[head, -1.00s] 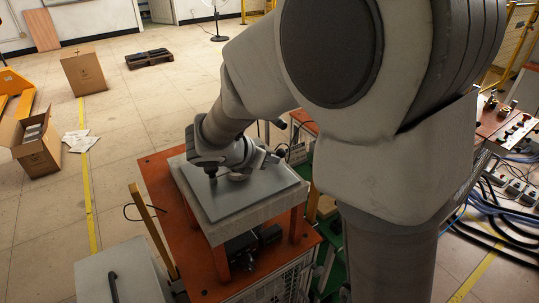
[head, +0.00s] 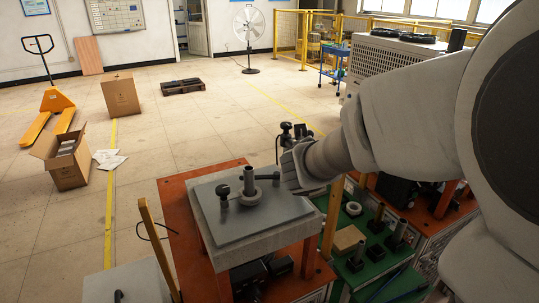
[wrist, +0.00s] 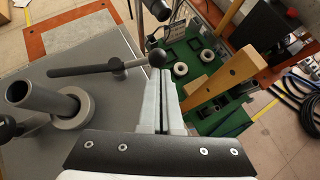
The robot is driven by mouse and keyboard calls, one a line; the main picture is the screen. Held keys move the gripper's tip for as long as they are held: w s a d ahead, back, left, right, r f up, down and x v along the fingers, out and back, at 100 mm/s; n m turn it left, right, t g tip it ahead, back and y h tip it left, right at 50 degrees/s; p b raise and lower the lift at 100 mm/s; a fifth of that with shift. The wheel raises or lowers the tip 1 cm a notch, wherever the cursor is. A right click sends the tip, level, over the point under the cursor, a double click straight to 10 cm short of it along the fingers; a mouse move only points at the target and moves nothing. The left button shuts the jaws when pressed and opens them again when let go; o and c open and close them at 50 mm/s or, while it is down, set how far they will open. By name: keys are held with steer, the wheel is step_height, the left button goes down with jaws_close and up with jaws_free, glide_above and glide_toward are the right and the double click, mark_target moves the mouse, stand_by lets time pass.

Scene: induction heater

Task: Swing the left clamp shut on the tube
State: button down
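The tube (head: 250,176) stands upright in a round collar (head: 250,195) on the grey plate (head: 205,212). In the wrist view the tube (wrist: 38,100) is at the left. The left clamp (head: 223,192), with its black knob, is left of the tube; a black knob (wrist: 9,124) shows at the wrist view's left edge. The right clamp (head: 267,176) has a bar reaching to the tube's side; its bar and ball (wrist: 100,68) lie ahead-left of the fingers. My gripper (wrist: 163,74) is right of the tube, fingers together with only a thin gap, holding nothing visible.
The plate sits on an orange-topped bench (head: 178,195). A green bench (head: 352,262) with rings and posts is at right. A wooden post (wrist: 222,76) stands close right of my fingers. Open floor (head: 150,140) lies beyond the bench.

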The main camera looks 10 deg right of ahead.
steer(key=shift+w+d, duration=0.3)
steer(key=shift+w, duration=0.3)
steer(key=shift+w+d, duration=0.3)
steer(key=shift+w, duration=0.3)
steer(key=shift+r, duration=0.1)
